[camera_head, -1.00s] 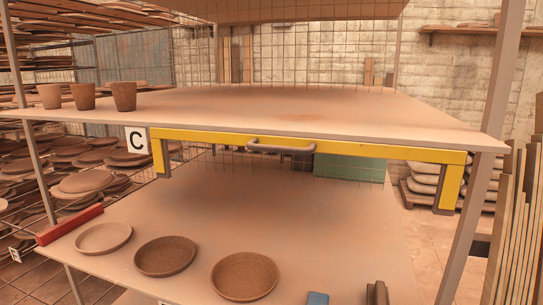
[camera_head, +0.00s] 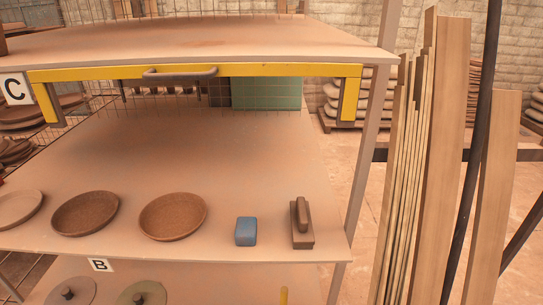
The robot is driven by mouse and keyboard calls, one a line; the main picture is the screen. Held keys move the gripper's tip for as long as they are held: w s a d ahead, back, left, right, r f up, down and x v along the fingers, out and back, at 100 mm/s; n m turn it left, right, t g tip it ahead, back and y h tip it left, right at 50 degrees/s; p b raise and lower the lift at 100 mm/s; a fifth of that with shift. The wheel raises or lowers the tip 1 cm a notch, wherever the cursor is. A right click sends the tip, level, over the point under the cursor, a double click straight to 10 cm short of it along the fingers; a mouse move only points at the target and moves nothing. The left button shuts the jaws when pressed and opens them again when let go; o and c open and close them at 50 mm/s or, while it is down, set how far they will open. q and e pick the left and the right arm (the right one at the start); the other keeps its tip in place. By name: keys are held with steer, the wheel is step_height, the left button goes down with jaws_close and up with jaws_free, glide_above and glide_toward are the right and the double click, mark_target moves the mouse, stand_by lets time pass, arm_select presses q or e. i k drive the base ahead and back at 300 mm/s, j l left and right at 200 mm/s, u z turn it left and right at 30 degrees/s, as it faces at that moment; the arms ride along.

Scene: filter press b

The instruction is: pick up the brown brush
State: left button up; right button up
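The brown brush (camera_head: 302,223) lies on the middle shelf (camera_head: 200,155) near its front right corner. It has a flat rectangular base with a raised grip on top, and its long side points away from me. A small blue block (camera_head: 246,231) sits just left of it, apart from it. Neither of my grippers shows in the head view.
Brown plates (camera_head: 173,216) stand left of the blue block. A yellow frame with a dark handle (camera_head: 180,75) runs under the upper shelf's front edge. A metal post (camera_head: 361,160) rises right of the brush. Wooden planks (camera_head: 440,150) stand further right. Lidded round pieces (camera_head: 140,293) lie below.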

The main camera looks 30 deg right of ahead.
mark_target(303, 233)
steer(key=z, duration=1.2)
